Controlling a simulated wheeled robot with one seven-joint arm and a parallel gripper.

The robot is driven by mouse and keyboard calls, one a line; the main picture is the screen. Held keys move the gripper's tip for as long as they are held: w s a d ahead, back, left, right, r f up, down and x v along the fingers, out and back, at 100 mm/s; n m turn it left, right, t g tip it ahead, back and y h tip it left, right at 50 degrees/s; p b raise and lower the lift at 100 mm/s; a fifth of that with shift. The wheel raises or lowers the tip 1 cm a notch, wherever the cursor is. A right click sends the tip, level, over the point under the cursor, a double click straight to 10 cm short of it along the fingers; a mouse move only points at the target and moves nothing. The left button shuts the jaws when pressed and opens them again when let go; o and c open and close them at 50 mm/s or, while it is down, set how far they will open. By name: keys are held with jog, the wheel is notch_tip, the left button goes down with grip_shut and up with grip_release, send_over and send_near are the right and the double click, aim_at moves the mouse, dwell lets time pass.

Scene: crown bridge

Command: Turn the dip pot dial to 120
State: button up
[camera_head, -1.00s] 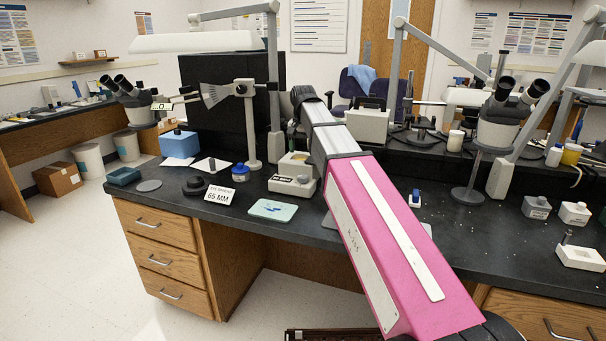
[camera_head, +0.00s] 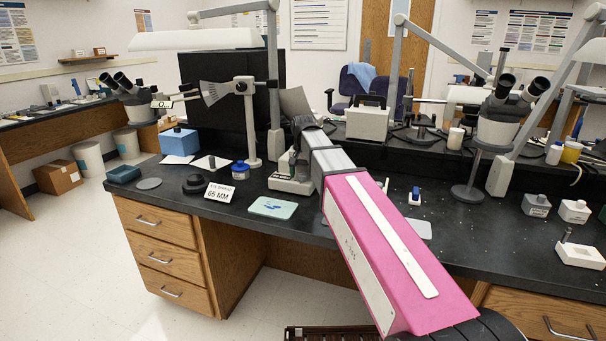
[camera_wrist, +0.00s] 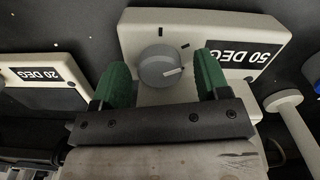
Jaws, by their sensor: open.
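The dip pot unit (camera_wrist: 133,22) is a cream box with an upside-down "50 DEG" label (camera_wrist: 251,56) in the wrist view. Its grey round dial (camera_wrist: 158,68) has a white pointer line directed to picture right, and dark marks lie beyond its rim. My gripper (camera_wrist: 160,72) is open, with one green finger on each side of the dial and gaps between. I cannot tell how deep the fingers reach. In the head view, a cream unit (camera_head: 290,186) sits on the black bench, partly hidden by my wrist.
A second cream box (camera_wrist: 40,96) labelled "20 DEG" lies to the left in the wrist view. A white knobbed part (camera_wrist: 284,101) is close on the right. On the bench stand a blue-lidded jar (camera_head: 240,171), a "65 MM" sign (camera_head: 219,193) and a pale green mat (camera_head: 272,208).

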aim_at(303, 173)
jog(key=c, duration=0.9)
jog(key=shift+m, duration=2.4)
jog(key=shift+c, duration=0.2)
jog(key=o, duration=0.9)
jog(key=shift+o, duration=0.2)
notch_tip(303, 173, up, 11)
jog(key=shift+f, duration=0.15)
